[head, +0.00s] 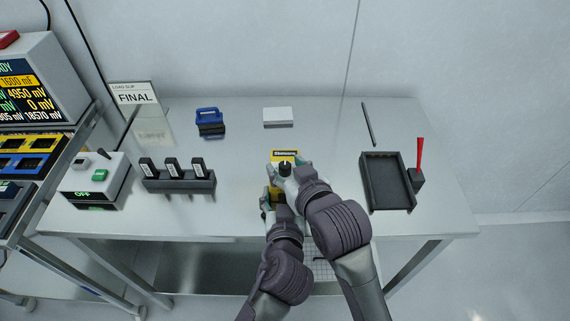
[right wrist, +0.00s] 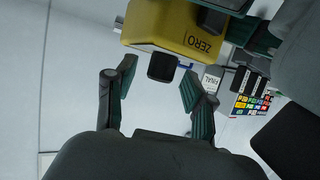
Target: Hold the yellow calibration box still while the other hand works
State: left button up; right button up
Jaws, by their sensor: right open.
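The yellow calibration box (head: 284,154) is at the front middle of the table, largely covered by my grippers and arms. In the right wrist view the box (right wrist: 180,28) shows the word ZERO and a black knob (right wrist: 162,67) sticking out of it. My right gripper (head: 285,169) is at the knob; in its wrist view the fingers (right wrist: 158,84) are apart, one on each side of the knob, with gaps. My left gripper (head: 268,206) is low at the box's near side. Its green-padded fingers (right wrist: 248,32) show at both sides of the box, closed on it.
A black tray (head: 388,208) and a red lever (head: 419,157) stand at the right. A rack with black modules (head: 178,182) and an OFF switch box (head: 97,180) are at the left. A blue-handled tool (head: 209,118) and a white block (head: 277,117) lie behind.

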jog(key=v, duration=0.6)
jog(key=shift+s, duration=0.1)
jog(key=d+r+n+g+y, duration=0.2)
jog(key=d+n+g+y, duration=0.3)
jog(key=d+n+y, duration=0.15)
jog(key=shift+n, duration=0.35)
jog(key=x, duration=1.2)
jog(key=shift+w+d+f, duration=0.15)
jog(key=shift+w+f, duration=0.05)
jog(key=shift+f, duration=0.15)
